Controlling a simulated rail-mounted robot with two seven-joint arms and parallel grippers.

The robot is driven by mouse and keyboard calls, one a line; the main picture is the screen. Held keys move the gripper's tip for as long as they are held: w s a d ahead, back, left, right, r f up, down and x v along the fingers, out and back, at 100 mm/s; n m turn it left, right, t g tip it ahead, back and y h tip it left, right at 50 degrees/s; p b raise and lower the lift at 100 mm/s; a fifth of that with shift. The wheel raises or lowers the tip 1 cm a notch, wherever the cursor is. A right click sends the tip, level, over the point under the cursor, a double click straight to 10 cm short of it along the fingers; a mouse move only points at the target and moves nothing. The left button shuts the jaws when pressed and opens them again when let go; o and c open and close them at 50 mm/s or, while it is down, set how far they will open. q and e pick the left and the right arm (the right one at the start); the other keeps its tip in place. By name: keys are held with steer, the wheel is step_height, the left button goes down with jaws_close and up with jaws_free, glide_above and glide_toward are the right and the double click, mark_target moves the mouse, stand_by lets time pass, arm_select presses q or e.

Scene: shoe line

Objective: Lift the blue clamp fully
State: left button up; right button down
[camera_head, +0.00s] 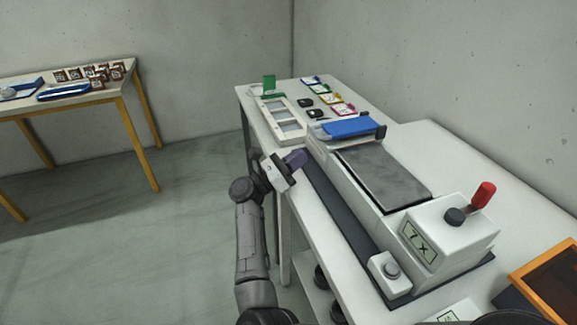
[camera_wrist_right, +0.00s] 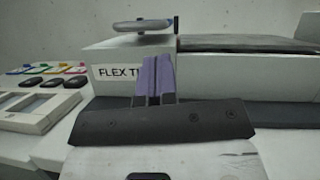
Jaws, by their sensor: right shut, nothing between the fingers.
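My left gripper is not in view.
A red-handled lever (camera_head: 482,195) stands at the tester's near end. A white frame tray (camera_head: 282,122), dark pieces and coloured cards (camera_head: 343,109) lie beyond the clamp. An orange-framed tray (camera_head: 550,283) is at lower right. Another table (camera_head: 115,85) stands far left across open floor.

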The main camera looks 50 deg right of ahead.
mark_target(330, 135)
steer(key=shift+x, duration=2.2)
steer(key=shift+d+r, duration=0.1)
steer(key=shift+r, duration=0.05)
